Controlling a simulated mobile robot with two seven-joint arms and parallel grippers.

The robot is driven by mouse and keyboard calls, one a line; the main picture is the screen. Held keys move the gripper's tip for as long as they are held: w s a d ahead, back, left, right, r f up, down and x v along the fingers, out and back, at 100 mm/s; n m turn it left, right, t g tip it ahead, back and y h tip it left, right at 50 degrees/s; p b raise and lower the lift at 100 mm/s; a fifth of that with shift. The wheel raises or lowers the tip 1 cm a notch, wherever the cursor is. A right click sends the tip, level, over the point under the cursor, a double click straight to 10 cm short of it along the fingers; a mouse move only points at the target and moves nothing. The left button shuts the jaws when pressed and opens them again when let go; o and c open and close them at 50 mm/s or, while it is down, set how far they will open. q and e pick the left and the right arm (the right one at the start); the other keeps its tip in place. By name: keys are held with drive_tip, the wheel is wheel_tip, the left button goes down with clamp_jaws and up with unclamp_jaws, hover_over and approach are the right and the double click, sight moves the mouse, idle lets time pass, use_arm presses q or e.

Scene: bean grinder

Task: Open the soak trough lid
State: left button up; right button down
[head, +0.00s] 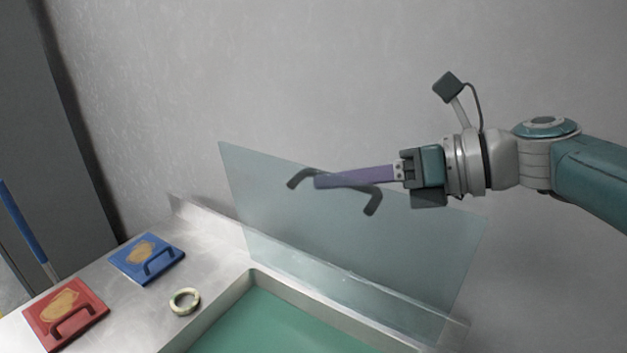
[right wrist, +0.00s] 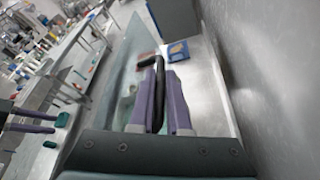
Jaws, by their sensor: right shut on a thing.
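The soak trough lid (head: 270,205) is a translucent bluish panel. It stands steeply raised along the trough's back edge in the head view. Its dark handle (head: 372,200) is a bar with bent ends. My right gripper (head: 322,181) is shut on this handle, its purple fingers crossing the bar. In the right wrist view the handle (right wrist: 159,92) runs between the two fingers. The trough (head: 207,322) lies open below with a green inside. My left gripper is outside the head view; its two purple fingers (right wrist: 32,121) show apart at the left of the right wrist view.
A blue plate with a handle (head: 130,262), a red plate with a handle (head: 88,306) and a pale ring (head: 184,301) lie on the metal counter (head: 150,318) left of the trough. A grey wall (head: 330,80) rises close behind the lid.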

drive_tip(key=shift+w+d+f+m+b, duration=0.15)
drive_tip(key=shift+w+d+m+b, duration=0.15)
drive_tip(key=shift+w+d+b, duration=0.2)
drive_tip(key=c, duration=1.2)
unclamp_jaws()
drive_tip(key=shift+a, duration=0.1)
drive_tip(key=shift+o, duration=0.2)
drive_tip(key=p+v, duration=0.3)
drive_tip(key=v, duration=0.7)
drive_tip(key=shift+w, duration=0.15)
drive_tip(key=shift+f, duration=0.15)
